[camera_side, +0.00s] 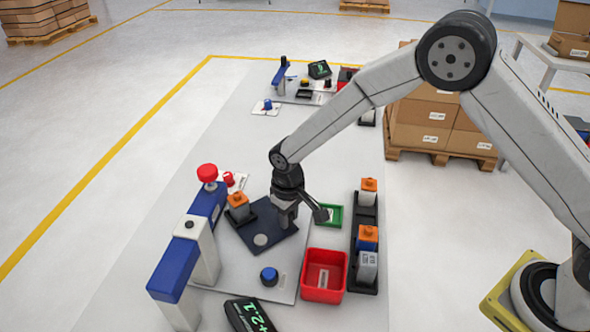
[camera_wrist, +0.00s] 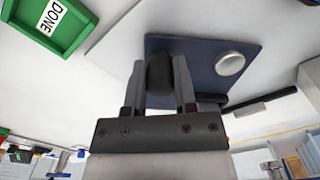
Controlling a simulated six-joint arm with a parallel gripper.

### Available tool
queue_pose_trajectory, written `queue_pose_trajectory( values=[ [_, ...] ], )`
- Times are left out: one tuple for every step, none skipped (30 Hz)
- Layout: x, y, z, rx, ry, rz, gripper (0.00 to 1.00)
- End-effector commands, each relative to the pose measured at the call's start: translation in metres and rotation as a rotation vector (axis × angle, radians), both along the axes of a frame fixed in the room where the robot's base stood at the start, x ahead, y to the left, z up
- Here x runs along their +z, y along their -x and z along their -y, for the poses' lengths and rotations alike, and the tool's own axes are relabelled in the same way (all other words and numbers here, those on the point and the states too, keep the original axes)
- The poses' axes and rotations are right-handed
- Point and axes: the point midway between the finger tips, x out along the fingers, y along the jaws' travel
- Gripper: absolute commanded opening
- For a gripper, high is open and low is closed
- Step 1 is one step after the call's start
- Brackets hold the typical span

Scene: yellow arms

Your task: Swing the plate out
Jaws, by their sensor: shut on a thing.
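The dark blue plate (camera_side: 275,238) lies flat on the light grey base and also fills the upper middle of the wrist view (camera_wrist: 205,50). A round silver disc (camera_side: 260,240) sits on it; it shows in the wrist view too (camera_wrist: 230,63). My gripper (camera_side: 285,222) points down over the plate's right part. In the wrist view its fingers (camera_wrist: 160,85) are shut on a dark upright knob (camera_wrist: 160,72) at the plate's edge. The knob is hidden behind the fingers in the side view.
A blue-topped press (camera_side: 178,260) with a red knob (camera_side: 207,172) stands left. An orange-topped block (camera_side: 238,208) is at the plate's left corner. A green tray (camera_side: 329,215), red bin (camera_side: 324,258) and black rack (camera_side: 365,225) stand right. A blue button (camera_side: 269,275) is in front.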

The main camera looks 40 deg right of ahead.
Motion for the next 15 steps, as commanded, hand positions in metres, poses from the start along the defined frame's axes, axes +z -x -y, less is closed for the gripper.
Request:
queue_pose_trajectory(
  values=[
    [0.000,0.000,0.000,0.000,0.000,-0.001,0.13],
    [0.000,0.001,0.000,0.000,0.000,-0.001,0.13],
    [0.000,0.001,0.000,0.001,0.000,-0.001,0.13],
    [0.000,0.001,0.000,0.001,0.000,-0.001,0.13],
    [0.000,0.002,-0.001,0.001,0.000,-0.001,0.13],
    [0.000,0.002,-0.001,0.001,0.000,-0.001,0.13],
    [0.000,0.003,-0.001,0.001,0.000,0.000,0.13],
    [0.000,0.004,-0.001,0.001,0.000,0.000,0.13],
    [0.000,0.005,-0.002,0.001,0.000,0.000,0.13],
    [0.000,0.006,-0.002,0.001,-0.001,0.000,0.13],
    [0.000,0.007,-0.002,0.002,-0.001,0.000,0.13],
    [0.000,0.009,-0.003,0.002,-0.001,0.000,0.13],
    [0.000,0.010,-0.003,0.002,-0.001,0.000,0.13],
    [0.000,0.011,-0.003,0.002,-0.001,0.000,0.14],
    [0.000,0.012,-0.004,0.002,-0.001,0.000,0.14]
  ],
)
